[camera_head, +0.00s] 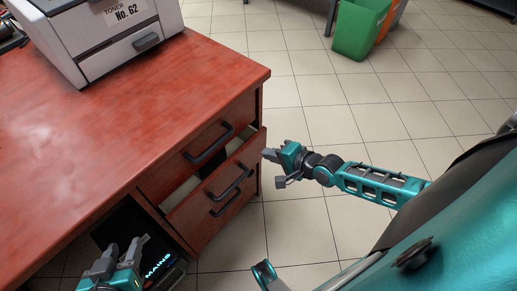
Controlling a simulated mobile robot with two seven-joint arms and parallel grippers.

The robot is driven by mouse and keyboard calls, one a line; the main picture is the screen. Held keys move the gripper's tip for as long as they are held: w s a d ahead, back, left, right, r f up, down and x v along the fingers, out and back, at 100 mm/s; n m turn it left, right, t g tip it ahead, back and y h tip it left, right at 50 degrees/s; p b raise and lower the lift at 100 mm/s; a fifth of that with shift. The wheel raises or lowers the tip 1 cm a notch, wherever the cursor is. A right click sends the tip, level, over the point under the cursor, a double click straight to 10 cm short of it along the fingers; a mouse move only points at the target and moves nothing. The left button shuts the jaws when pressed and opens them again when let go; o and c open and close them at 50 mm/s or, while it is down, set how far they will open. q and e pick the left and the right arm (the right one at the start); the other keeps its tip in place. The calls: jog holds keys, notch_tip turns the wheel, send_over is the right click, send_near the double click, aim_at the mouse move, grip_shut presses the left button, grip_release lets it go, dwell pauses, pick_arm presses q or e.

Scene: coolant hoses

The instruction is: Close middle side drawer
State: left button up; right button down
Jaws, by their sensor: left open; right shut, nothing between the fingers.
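The red-brown desk's side has a stack of drawers. The middle side drawer (190,212) is pulled part way out, with a dark gap showing behind the top of its front panel. Its black bar handle (232,182) is on the front face. The top drawer (178,160) above it looks shut. My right gripper (267,154) is shut and empty, close to the right end of the middle drawer's front; I cannot tell whether it touches. My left gripper (126,250) is open and empty at the lower left, below the desk's edge.
A printer (108,50) labelled toner No. 62 stands on the desk top (90,125). A dark unit with lit "MAINS" lettering (158,265) is under the desk. Green and orange bins (357,30) stand at the back.

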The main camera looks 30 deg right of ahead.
aim_at(252, 142)
jog(key=w, duration=0.1)
jog(key=w+a, duration=0.1)
jog(key=w, duration=0.1)
jog(key=shift+w+a+f, duration=0.2)
jog(key=shift+w+f, duration=0.05)
jog(key=shift+w, duration=0.1)
jog(key=shift+w+a, duration=0.15)
jog(key=shift+w, duration=0.2)
pick_arm(q)
jog(key=shift+w+a+f, duration=0.15)
jog(key=shift+w+f, duration=0.1)
jog(key=shift+f, duration=0.2)
jog(key=shift+s+f, duration=0.1)
pick_arm(e)
jog(key=shift+w+a+b, duration=0.25)
jog(key=shift+w+b, duration=0.1)
jog(key=shift+w, duration=0.35)
jog(key=shift+w+a+b, duration=0.25)
jog(key=shift+w+b, duration=0.05)
jog(key=shift+w, duration=0.35)
pick_arm(q)
jog(key=shift+f, duration=0.45)
jog(key=shift+r, duration=0.1)
pick_arm(e)
jog(key=shift+s, duration=0.1)
